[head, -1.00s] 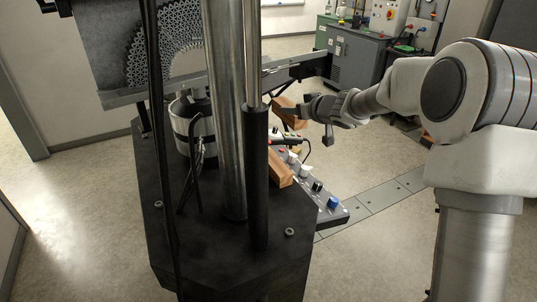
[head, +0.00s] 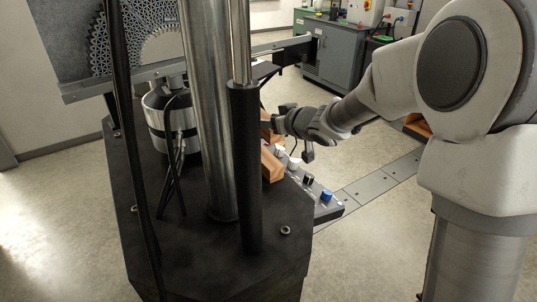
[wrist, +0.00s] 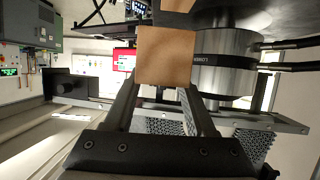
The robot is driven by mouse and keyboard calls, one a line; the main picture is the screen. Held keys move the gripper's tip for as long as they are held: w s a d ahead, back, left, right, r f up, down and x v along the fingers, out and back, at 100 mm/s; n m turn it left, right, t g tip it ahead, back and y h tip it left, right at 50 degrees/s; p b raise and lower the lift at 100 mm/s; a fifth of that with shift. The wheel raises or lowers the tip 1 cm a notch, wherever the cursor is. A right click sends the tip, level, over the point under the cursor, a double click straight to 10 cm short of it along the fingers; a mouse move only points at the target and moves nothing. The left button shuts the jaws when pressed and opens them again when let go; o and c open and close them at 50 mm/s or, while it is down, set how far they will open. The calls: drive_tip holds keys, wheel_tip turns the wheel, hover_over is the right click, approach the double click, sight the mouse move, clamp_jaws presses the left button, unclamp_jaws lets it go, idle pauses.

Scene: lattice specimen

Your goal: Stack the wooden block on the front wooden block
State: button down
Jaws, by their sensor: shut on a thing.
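A wooden block (wrist: 164,55) is between the fingers of my gripper (wrist: 160,88) in the wrist view. In the head view my gripper (head: 279,123) holds that block (head: 266,130) just right of the dark column, which hides part of it. The front wooden block (head: 272,166) lies at the right edge of the black machine base, nearer to me and lower in the picture. The held block is behind and above it. I cannot tell whether they touch. A second wooden surface (wrist: 178,4) is cut off at the top of the wrist view.
The black base (head: 190,250) carries a steel column (head: 205,110) and a dark column (head: 246,165) close to the blocks. A control panel (head: 325,204) with knobs runs along the base's right side. A round metal cylinder (wrist: 225,62) stands close in the wrist view.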

sight(269, 131)
drive_tip(key=s+f, duration=0.1)
drive_tip(key=s, duration=0.1)
drive_tip(key=shift+s+f+b, duration=0.35)
drive_tip(key=shift+s, duration=0.05)
drive_tip(key=shift+f+b, duration=0.9)
drive_tip(key=shift+f, duration=1.05)
drive_tip(key=shift+f, duration=0.15)
drive_tip(key=shift+c, duration=1.1)
unclamp_jaws()
